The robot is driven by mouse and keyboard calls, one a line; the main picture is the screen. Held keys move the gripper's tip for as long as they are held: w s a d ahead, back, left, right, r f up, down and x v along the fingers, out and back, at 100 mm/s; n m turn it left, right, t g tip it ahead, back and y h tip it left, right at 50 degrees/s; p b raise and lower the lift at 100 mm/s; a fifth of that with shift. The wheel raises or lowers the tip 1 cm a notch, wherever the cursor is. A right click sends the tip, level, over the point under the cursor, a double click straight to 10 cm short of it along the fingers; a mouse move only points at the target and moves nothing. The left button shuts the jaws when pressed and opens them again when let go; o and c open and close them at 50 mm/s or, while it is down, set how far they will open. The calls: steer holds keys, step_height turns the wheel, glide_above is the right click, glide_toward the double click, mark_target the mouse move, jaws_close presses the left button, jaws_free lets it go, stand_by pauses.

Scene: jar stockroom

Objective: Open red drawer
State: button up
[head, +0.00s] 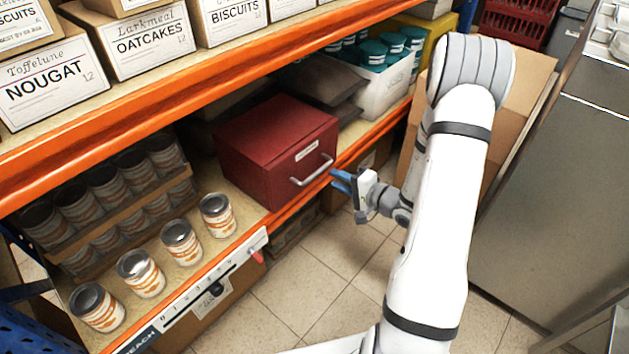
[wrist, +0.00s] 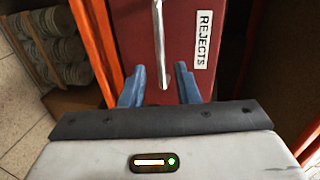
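The red drawer (head: 277,151) is a dark red box on the lower shelf, with a label and a silver bar handle (head: 312,171) on its front. It looks shut. In the wrist view, the red front (wrist: 187,25) fills the middle, with a label reading REJECTS (wrist: 204,39). My gripper (head: 343,181) is just in front of the drawer, to the right of the handle. Its two blue fingers (wrist: 160,85) are apart, with the handle (wrist: 160,50) lying between and beyond them in the wrist view. I cannot tell whether the fingertips reach around the handle.
An orange shelf edge (head: 222,287) runs below the drawer. Several cans (head: 181,242) stand to its left. A white bin (head: 387,88) with teal-lidded jars is to its right, and a cardboard box (head: 521,85) stands beyond. The tiled floor (head: 335,290) in front is clear.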

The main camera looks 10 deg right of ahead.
mark_target(318, 171)
steer(key=b+x, duration=0.1)
steer(key=x, duration=0.6)
steer(key=shift+w+a+b, duration=0.25)
steer(key=shift+a+b, duration=0.05)
steer(key=shift+c, duration=0.2)
jaws_close()
